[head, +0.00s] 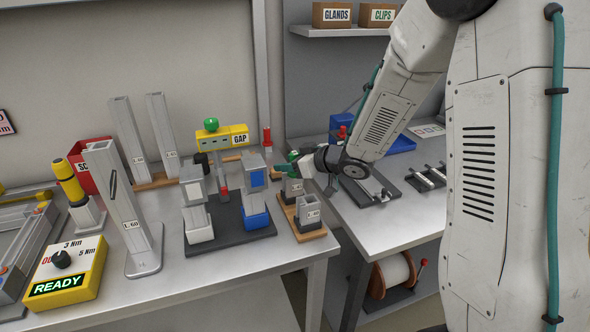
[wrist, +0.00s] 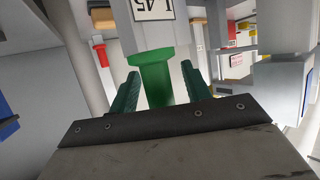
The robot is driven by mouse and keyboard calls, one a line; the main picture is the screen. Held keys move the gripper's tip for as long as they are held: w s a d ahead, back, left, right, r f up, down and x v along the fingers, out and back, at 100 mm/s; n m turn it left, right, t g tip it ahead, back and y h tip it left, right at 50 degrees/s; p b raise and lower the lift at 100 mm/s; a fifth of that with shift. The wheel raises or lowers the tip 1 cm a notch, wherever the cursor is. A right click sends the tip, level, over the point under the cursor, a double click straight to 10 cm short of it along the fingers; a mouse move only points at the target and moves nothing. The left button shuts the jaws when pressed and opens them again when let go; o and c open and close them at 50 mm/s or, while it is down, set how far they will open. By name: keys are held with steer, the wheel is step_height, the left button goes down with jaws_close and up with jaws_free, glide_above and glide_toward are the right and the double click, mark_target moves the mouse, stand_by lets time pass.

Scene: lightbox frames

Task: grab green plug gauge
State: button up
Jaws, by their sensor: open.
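The green plug gauge (wrist: 155,72) shows in the wrist view as a flanged green handle against a grey block (wrist: 143,25) with an inverted label that seems to read L 45. My gripper (wrist: 160,76) is open, with one teal finger on each side of the handle; I cannot tell whether either touches it. In the head view a little of the green gauge (head: 293,156) shows beside my gripper (head: 292,167), above the grey blocks on a wooden base (head: 311,236). My gripper hides most of it.
A fixture with grey and blue parts on a dark plate (head: 229,232) stands close on the left. A red-topped pin (head: 267,137) stands nearby. The bench front (head: 200,290) is clear.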

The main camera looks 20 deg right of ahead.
jaws_close()
steer(key=shift+r, duration=0.1)
